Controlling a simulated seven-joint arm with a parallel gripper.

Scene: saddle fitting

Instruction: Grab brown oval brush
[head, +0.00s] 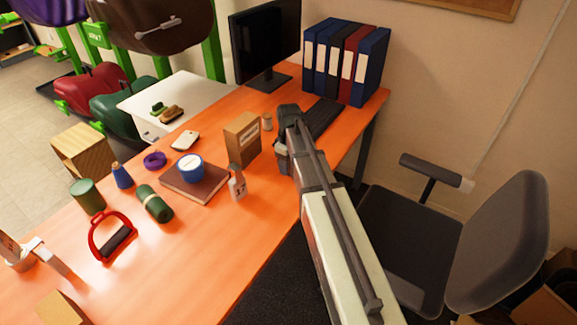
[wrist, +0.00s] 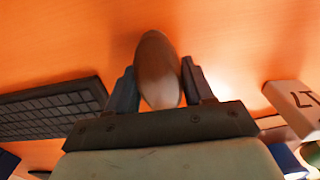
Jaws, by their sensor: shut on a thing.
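The brown oval brush (wrist: 158,66) is between the two fingers of my gripper (wrist: 158,85) in the wrist view, with its smooth rounded back showing. The fingers are shut on its sides. Orange desktop shows behind it; I cannot tell whether it touches the desk. In the head view my gripper (head: 281,158) is over the desk, right of the cardboard box and near the keyboard. The brush is hidden there by my gripper and arm.
The orange desk (head: 190,265) holds a keyboard (head: 322,117), a monitor (head: 265,42), a cardboard box (head: 243,139) and several binders (head: 340,66). A blue tin (head: 190,168) stands on a brown book (head: 200,190). Another brown brush (head: 172,114) lies on the white cabinet (head: 200,90). A chair (head: 500,240) stands right.

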